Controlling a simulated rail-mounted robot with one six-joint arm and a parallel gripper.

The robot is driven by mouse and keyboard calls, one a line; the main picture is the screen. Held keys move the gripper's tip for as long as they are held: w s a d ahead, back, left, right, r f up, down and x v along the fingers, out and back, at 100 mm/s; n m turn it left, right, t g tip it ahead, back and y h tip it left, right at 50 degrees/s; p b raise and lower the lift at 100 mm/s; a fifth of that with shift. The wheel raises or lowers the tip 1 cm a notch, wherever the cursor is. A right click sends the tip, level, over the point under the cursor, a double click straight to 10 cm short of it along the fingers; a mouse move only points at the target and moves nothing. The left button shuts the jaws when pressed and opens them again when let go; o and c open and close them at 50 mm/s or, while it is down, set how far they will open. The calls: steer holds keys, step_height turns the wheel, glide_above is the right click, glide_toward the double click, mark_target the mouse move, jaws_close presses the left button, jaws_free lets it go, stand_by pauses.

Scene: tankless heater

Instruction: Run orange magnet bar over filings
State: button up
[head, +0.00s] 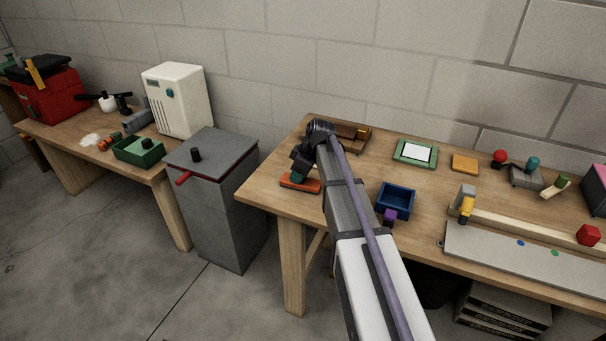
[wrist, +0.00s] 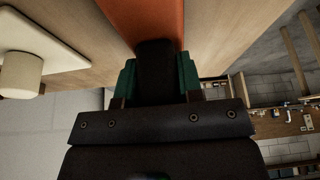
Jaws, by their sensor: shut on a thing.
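My gripper (head: 298,176) is at the left end of the right workbench (head: 262,194). The orange magnet bar (head: 301,185) is under it, on or just above the wood; I cannot tell which. In the wrist view, my gripper's green fingers (wrist: 157,78) are shut on the bar's dark handle (wrist: 155,58). The orange part of the bar (wrist: 155,18) extends away from the fingers over the wood. I cannot make out filings for certain in either view.
A blue open box (head: 396,199), a green-framed white pad (head: 416,152) and an orange block (head: 465,163) are on the right workbench. A grey cabinet (head: 218,205) stands left of it. A green bin (head: 139,151) and a pale pile (head: 90,140) are on the left bench.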

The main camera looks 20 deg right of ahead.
mark_target(319, 185)
steer(key=shift+w+a, duration=3.7)
steer(key=shift+a, duration=0.15)
steer(key=shift+r, duration=0.15)
steer(key=shift+s+d+f, duration=0.2)
steer(key=shift+s+d, duration=0.95)
steer(key=shift+d, duration=0.05)
steer(key=shift+s+d+r, duration=0.1)
steer(key=shift+s+d, duration=1.35)
steer(key=shift+d, duration=0.15)
steer(key=shift+s+d, duration=1.15)
steer(key=shift+s, duration=0.15)
steer(key=shift+s+d, duration=1.3)
steer(key=shift+d, duration=0.15)
steer(key=shift+s+d, duration=1.3)
steer(key=shift+d, duration=0.15)
steer(key=shift+r, duration=0.1)
step_height(319, 185, up, 6)
steer(key=p, duration=0.6)
